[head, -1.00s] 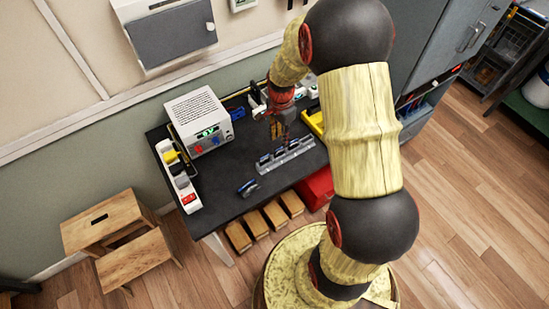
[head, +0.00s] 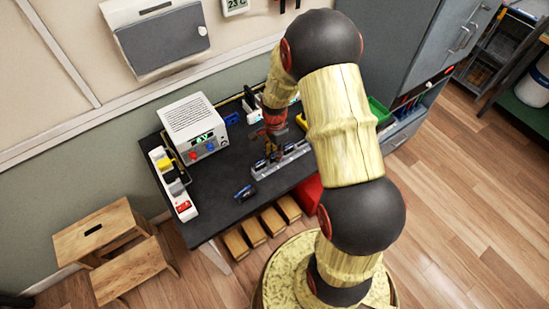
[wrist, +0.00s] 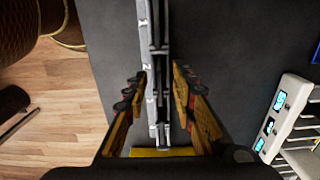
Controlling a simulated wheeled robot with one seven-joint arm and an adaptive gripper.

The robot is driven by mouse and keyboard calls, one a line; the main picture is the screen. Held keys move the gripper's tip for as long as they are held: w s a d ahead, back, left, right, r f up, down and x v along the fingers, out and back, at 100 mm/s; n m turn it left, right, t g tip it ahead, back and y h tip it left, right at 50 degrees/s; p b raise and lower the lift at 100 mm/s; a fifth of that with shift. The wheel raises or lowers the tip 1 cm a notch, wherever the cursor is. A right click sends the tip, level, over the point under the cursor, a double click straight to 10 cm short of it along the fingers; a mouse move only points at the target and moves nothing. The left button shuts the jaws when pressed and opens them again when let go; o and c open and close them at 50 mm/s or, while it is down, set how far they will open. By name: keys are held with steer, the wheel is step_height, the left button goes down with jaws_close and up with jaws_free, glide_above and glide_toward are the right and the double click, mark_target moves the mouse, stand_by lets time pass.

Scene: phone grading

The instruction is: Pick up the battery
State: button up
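A long grey slotted rack (head: 268,170) stands on the dark table and holds several thin dark pieces in a row. It also shows in the wrist view (wrist: 146,35), running upright down the middle. My gripper (head: 273,152) is over the rack, pointing down. In the wrist view my gripper (wrist: 158,90) is open, one finger on each side of the rack, with nothing visibly clamped. A small blue-and-black item (head: 244,192) lies on the table in front of the rack. I cannot tell which piece is the battery.
A white power supply (head: 192,124) and a power strip (head: 174,188) stand at the table's left. A white device with blue displays (wrist: 290,112) is at the right in the wrist view. A yellow bin (head: 301,121) is behind the rack. The table's front left is clear.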

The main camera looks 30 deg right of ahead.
steer(key=shift+c, duration=0.2)
jaws_close()
steer(key=shift+r, duration=0.1)
